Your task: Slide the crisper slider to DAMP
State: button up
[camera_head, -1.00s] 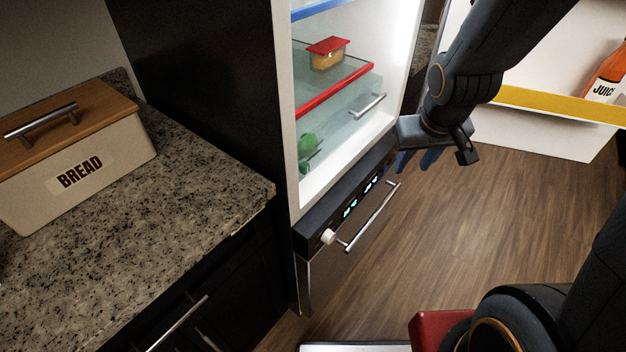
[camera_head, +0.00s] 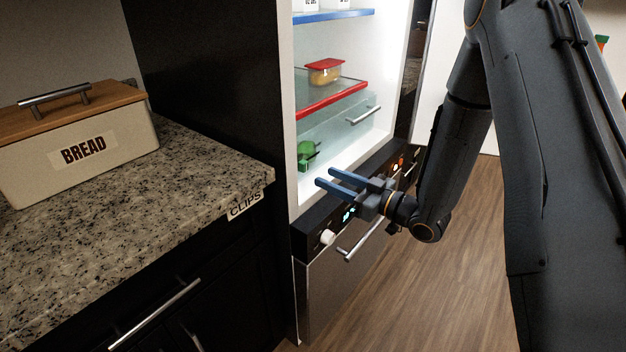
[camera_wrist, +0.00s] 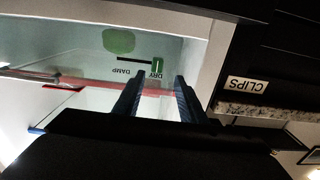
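The crisper drawer (camera_head: 345,135) is a clear bin low in the open fridge. In the wrist view, upside down, its front carries a dark slot with a green slider knob (camera_wrist: 157,62) at the end beside the word DRY. The DAMP label (camera_wrist: 122,72) is at the slot's other end. My gripper (camera_head: 326,178) is open and empty in front of the crisper, its two blue fingers pointing left. In the wrist view the fingertips (camera_wrist: 159,79) appear on either side of the DRY label, apart from the knob.
A control panel with a white knob (camera_head: 327,237) and a bar handle (camera_head: 362,240) lies below my gripper. A red-edged shelf (camera_head: 330,100) is above the crisper. A granite counter with a bread box (camera_head: 80,150) and CLIPS label (camera_head: 245,204) stands left.

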aim_at(306, 167)
jog(key=shift+w+p+x, duration=0.2)
jog(key=shift+p+x, duration=0.3)
jog(key=shift+x, duration=3.05)
jog(key=shift+d, duration=0.15)
grip_shut()
